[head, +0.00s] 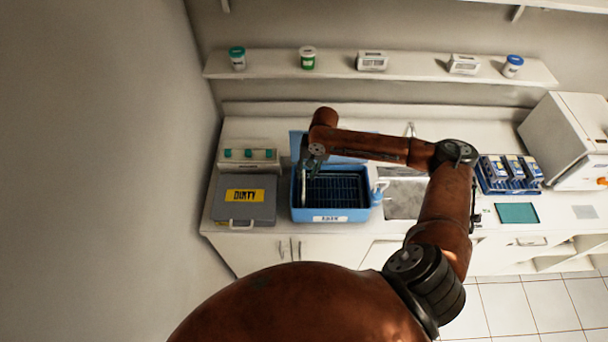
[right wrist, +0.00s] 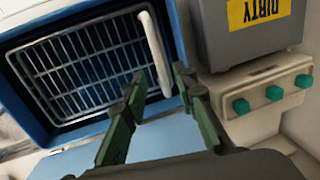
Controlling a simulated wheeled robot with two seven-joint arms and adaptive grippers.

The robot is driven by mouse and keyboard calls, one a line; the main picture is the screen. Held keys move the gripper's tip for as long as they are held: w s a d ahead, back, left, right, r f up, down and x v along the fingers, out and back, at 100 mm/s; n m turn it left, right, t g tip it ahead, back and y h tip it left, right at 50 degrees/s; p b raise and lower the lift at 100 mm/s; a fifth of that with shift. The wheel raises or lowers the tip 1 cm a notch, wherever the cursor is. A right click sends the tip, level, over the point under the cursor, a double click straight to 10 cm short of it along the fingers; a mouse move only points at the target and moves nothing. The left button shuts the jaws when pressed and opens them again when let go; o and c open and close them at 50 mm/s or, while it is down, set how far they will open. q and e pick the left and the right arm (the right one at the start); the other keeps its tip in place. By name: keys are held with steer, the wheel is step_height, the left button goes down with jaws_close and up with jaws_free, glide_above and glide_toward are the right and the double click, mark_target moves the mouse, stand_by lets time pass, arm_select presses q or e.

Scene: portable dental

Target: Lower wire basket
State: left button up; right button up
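The wire basket (head: 335,190) is a dark grid inside the blue tub (head: 330,215) left of the sink. In the right wrist view, its pale wires (right wrist: 85,65) fill the tub's inside. A white bar handle (right wrist: 155,50) stands at the basket's side near the grey box. My right gripper (head: 312,168) is over the tub's left part. In the right wrist view its two green fingers (right wrist: 158,80) are apart, with the handle's lower end between or just beyond their tips. I cannot tell if they touch it. My left gripper is not in view.
A grey box labelled DIRTY (head: 245,205) stands close left of the tub, with a white panel with green knobs (head: 248,157) behind it. A sink (head: 405,198) and a blue rack (head: 508,175) are to the right. A wall shelf (head: 400,68) runs above.

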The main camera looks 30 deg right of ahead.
steer(key=shift+w+a+f, duration=0.1)
steer(key=shift+a+f, duration=0.05)
steer(key=shift+f, duration=0.5)
steer(key=shift+w+a+f, duration=0.1)
steer(key=shift+f, duration=0.55)
jaws_close()
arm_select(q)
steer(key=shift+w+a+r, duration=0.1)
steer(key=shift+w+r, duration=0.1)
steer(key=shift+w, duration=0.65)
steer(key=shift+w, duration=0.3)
